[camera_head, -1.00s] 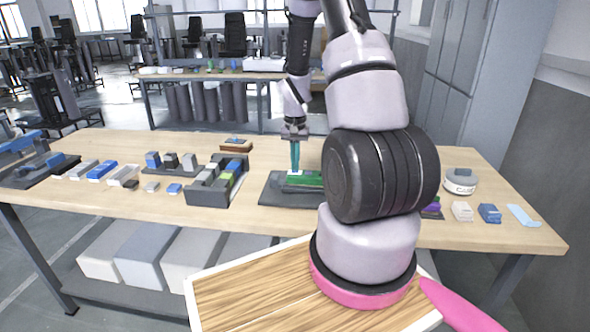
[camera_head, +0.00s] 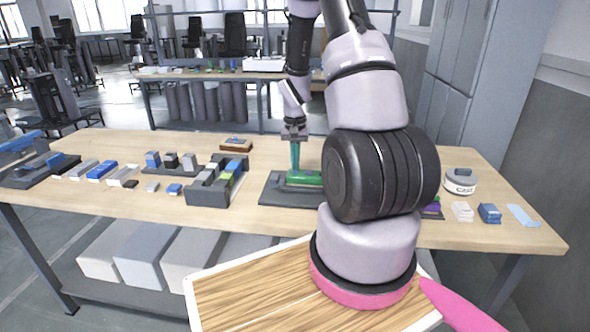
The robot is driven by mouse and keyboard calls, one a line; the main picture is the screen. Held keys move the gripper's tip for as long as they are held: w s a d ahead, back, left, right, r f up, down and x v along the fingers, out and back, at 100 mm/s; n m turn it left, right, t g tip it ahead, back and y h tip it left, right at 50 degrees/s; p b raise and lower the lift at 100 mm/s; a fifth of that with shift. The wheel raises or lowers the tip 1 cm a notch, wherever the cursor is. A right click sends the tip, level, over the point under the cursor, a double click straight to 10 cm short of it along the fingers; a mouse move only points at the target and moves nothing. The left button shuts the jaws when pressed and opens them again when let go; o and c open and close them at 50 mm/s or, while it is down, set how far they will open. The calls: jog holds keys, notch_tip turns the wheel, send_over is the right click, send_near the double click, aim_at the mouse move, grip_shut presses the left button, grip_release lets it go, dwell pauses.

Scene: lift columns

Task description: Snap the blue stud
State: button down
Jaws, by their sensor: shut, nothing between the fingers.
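My gripper (camera_head: 295,168) points straight down, its teal fingers shut with nothing visible between them. The fingertips are at or just above a green piece (camera_head: 305,181) on a dark base plate (camera_head: 275,193) in the middle of the table. I cannot tell whether they touch it. My arm hides the right part of the plate. I cannot make out for sure which piece is the blue stud. Small blue blocks show at the left (camera_head: 101,171), on a small dark holder (camera_head: 153,158) and loose near the front (camera_head: 174,189).
A dark compartmented tray (camera_head: 207,192) with coloured pieces stands left of the plate. A brown box (camera_head: 236,145) lies behind it. At the right are a round labelled white item (camera_head: 460,181), a white block (camera_head: 462,211), a blue block (camera_head: 489,213) and a light-blue strip (camera_head: 523,215).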

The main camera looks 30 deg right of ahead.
notch_tip(320, 180, up, 8)
jog(key=shift+r, duration=0.2)
dwell(0.6)
